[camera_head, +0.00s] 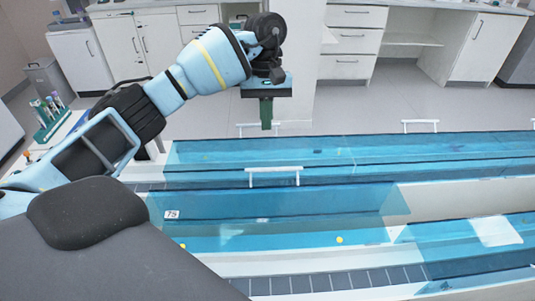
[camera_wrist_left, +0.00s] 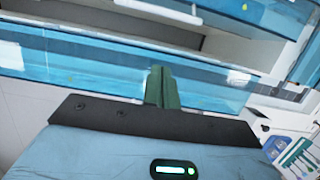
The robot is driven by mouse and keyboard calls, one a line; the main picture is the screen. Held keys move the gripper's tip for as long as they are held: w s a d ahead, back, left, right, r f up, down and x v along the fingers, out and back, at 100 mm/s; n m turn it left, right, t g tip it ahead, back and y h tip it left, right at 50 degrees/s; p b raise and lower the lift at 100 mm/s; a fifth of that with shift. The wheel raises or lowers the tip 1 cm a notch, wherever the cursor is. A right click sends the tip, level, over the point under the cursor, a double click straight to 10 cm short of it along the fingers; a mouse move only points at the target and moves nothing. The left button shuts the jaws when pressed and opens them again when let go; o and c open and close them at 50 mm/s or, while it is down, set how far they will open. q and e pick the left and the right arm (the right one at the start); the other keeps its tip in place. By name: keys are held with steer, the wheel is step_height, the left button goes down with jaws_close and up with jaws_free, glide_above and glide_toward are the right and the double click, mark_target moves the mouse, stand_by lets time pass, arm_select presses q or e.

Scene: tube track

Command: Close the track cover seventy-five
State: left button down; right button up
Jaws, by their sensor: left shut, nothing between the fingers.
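The track cover seventy-five (camera_head: 300,203) is a clear blue panel at the middle of the head view, with a "75" label (camera_head: 171,214) near its left end. It appears raised, with a white bar handle (camera_head: 274,170) at its upper edge. My left gripper (camera_head: 266,125) has green fingers pointing down, shut and empty. It appears beyond and above the handle in the head view, apart from it. Its fingers also show in the left wrist view (camera_wrist_left: 161,72), in front of blue panels. My right gripper is not in view.
Another blue cover (camera_head: 465,240) lies lower to the right. A farther blue track (camera_head: 400,150) runs behind, with white handles (camera_head: 420,125). A tube rack (camera_head: 48,120) stands at the left. White cabinets (camera_head: 355,45) line the back, beyond open floor.

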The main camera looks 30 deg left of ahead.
arm_select(q)
steer(key=x, duration=0.5)
steer(key=shift+d+f, duration=0.1)
steer(key=shift+f, duration=0.15)
steer(key=s+d+p, duration=0.1)
steer(key=s+f, duration=0.1)
steer(key=s+d+f+p, duration=0.1)
steer(key=shift+s+d+p, duration=0.3)
steer(key=shift+s+p, duration=0.05)
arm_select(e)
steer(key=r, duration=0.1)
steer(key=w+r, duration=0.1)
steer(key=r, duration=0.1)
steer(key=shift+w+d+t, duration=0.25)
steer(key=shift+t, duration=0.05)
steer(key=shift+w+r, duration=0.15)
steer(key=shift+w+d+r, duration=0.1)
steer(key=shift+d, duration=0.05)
